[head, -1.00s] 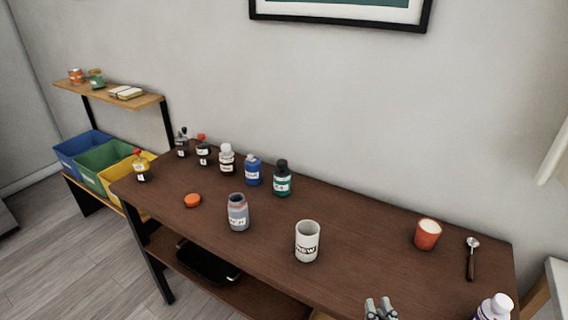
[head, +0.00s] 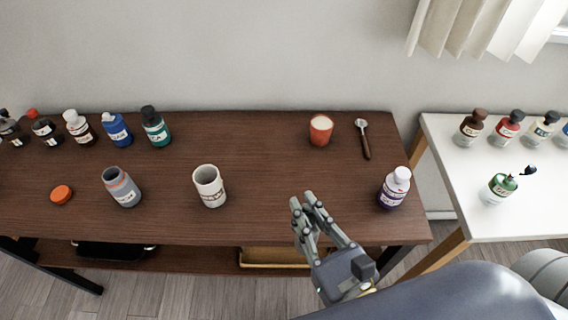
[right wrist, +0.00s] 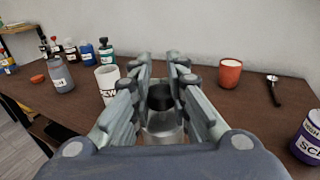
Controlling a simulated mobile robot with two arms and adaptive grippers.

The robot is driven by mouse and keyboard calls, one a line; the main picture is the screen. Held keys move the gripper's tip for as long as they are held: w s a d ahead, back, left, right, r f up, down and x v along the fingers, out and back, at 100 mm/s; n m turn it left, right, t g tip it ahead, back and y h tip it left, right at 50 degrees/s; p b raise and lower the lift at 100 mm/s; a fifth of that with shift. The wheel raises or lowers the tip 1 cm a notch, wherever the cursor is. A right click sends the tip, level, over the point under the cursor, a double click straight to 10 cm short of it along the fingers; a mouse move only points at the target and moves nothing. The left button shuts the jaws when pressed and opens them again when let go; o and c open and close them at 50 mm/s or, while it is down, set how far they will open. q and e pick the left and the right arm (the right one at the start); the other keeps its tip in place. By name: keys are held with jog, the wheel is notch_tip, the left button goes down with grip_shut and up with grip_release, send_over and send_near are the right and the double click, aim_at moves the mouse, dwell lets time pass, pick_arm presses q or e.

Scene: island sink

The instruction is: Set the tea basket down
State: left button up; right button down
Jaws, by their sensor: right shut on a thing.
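My right gripper (head: 303,199) is over the front part of the dark wooden table (head: 260,180), right of the white mug (head: 209,186). In the right wrist view its fingers (right wrist: 160,72) are shut on a small grey thing with a dark top, which appears to be the tea basket (right wrist: 161,124). The fingers hide much of it, and it cannot be made out in the head view. The mug also shows in the right wrist view (right wrist: 107,82), left of the fingers. My left gripper is not in view.
A grey jar (head: 122,188) and an orange lid (head: 61,195) are at the left. Several bottles line the back left. A purple-labelled bottle (head: 394,189) is near the right edge. The table's middle is clear.

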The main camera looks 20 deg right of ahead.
jog(key=w+d+f+p, duration=0.1)
jog(key=w+f, duration=0.1)
jog(key=w, duration=0.5)
jog(key=w+f+p, duration=0.1)
jog(key=w+f, duration=0.1)
jog(key=w, duration=0.4)
jog(key=shift+w+d+f+p, duration=0.35)
jog(key=shift+w+f+p, duration=0.05)
jog(key=shift+f, duration=0.1)
jog(key=shift+f, duration=0.15)
jog(key=c, duration=1.5)
grip_release()
jog(key=shift+o, duration=0.2)
